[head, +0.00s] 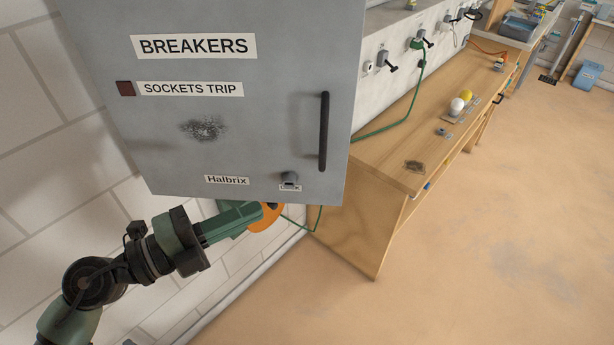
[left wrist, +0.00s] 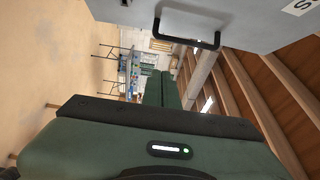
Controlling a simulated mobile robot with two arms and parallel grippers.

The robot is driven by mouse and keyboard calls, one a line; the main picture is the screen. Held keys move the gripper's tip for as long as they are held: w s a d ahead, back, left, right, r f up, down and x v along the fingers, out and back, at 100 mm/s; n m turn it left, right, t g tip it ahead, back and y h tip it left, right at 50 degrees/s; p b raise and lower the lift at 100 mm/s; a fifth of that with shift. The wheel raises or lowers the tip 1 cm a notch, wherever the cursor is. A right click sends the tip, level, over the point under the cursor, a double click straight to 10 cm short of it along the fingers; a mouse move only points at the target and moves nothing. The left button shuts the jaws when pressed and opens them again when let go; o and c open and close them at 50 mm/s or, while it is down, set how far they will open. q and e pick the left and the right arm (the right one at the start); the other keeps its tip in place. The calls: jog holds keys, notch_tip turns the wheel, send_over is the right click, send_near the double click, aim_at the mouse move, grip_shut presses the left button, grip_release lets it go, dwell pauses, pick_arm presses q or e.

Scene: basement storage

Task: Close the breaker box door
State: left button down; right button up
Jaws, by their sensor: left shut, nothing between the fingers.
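The grey breaker box door (head: 240,95) fills the upper left of the head view, with its labelled face towards me. It has a black bar handle (head: 323,131) on its right side and a small latch (head: 290,179) low down. The box interior is not visible, and I cannot tell how far the door stands from its frame. My left gripper (head: 255,211) is shut and empty, just below the door's lower edge in the picture. In the left wrist view its closed fingers (left wrist: 164,88) point away, with the door (left wrist: 250,22) and handle (left wrist: 187,40) above them. My right gripper is not in view.
An orange round object (head: 267,220) shows behind my left fingertips. A wooden workbench (head: 385,165) with small items stands to the right, below a panel of hooks with a green cable (head: 418,90). A block wall (head: 40,120) is on the left. Open floor (head: 480,260) lies at the right.

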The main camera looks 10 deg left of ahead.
pick_arm(q)
jog(key=w+a+p+x, duration=0.1)
jog(key=p+x, duration=0.4)
jog(key=x, duration=0.8)
jog(key=shift+w+a+f+p, duration=0.25)
jog(key=shift+w+f+p, duration=0.05)
jog(key=shift+w+f, duration=0.1)
jog(key=shift+w, duration=0.1)
